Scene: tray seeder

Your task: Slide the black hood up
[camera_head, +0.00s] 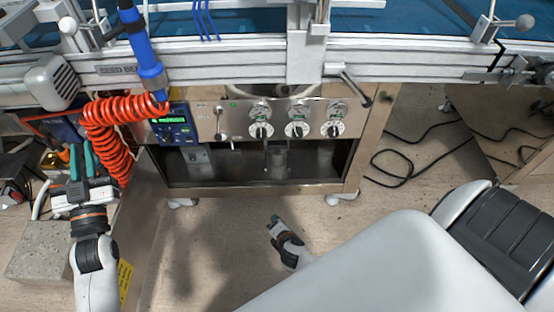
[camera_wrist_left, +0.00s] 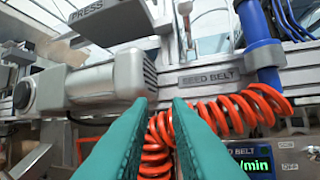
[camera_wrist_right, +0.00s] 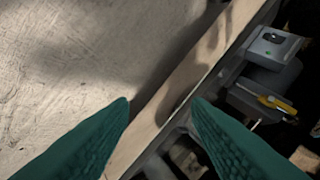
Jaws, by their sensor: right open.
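I cannot pick out a black hood for certain in any view. The seeder machine's steel front panel (camera_head: 235,115) carries several round dials, with a dark open bay (camera_head: 225,165) below it. My left gripper (camera_head: 80,150) is in front of the machine's left end, beside the orange coiled hose. In the left wrist view its teal fingers (camera_wrist_left: 160,103) are apart with nothing between them, pointing toward the grey motor and the SEED BELT rail. My right gripper (camera_head: 274,221) is low, over the floor in front of the bay. In the right wrist view its fingers (camera_wrist_right: 160,101) are apart and empty.
The orange coiled hose (camera_head: 100,130) hangs close to my left gripper, next to the blue display panel (camera_head: 172,128). A grey motor (camera_head: 52,82) sits above; a blue tube (camera_head: 145,55) runs down the front. Black cables (camera_head: 400,160) lie on the floor at right.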

